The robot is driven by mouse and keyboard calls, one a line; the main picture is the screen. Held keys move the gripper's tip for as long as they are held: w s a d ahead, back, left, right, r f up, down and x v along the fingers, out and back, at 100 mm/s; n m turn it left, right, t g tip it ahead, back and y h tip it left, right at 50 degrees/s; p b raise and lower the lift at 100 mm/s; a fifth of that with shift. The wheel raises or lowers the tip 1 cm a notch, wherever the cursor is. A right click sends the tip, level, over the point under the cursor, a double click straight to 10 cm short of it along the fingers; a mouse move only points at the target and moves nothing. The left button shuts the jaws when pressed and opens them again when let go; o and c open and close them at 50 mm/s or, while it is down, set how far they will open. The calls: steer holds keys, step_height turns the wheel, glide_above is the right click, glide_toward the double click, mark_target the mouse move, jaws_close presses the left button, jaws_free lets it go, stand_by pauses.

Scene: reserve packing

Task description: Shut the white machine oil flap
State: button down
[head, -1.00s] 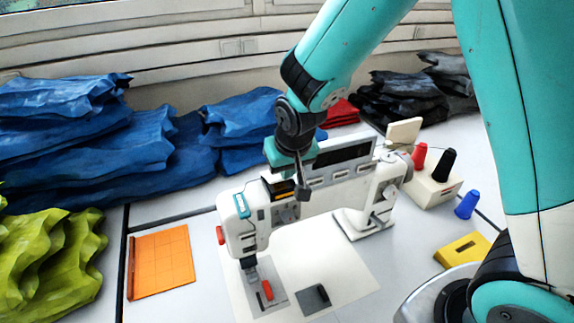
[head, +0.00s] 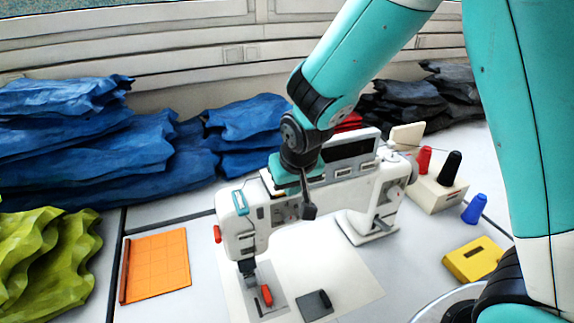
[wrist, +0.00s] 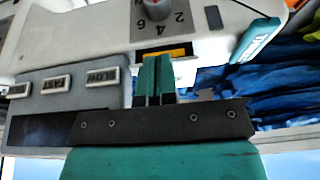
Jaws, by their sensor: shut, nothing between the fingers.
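The white sewing machine (head: 355,190) stands on the table in the head view. It also fills the upper part of the wrist view (wrist: 60,40), with its dial and labelled buttons. My gripper (wrist: 156,75) is shut and empty, its teal fingers together close over the top of the machine. An orange strip with a dark edge (wrist: 180,51) shows just beyond the fingertips; it seems to be part of the oil opening. I cannot clearly make out the flap or its angle, and cannot tell if the fingers touch it. My gripper and wrist hide that spot in the head view.
A thread stand (head: 437,190) with red and black cones is right of the machine; a blue cone (head: 474,209) and yellow block (head: 472,259) are nearby. Blue cloth (head: 90,135) is piled behind left. An orange mat (head: 157,265) lies left.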

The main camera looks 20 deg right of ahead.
steer(key=s+f+p+v, duration=0.1)
steer(key=s+p+v, duration=0.1)
steer(key=v, duration=1.2)
steer(key=s+a+n+g+y+b, duration=0.2)
steer(key=s+n, duration=0.1)
steer(key=s, duration=0.4)
steer(key=s+a+n+g+y+b, duration=0.2)
steer(key=s+n, duration=0.2)
steer(key=s, duration=0.4)
steer(key=shift+s+a+f, duration=0.25)
steer(key=shift+s+f, duration=0.05)
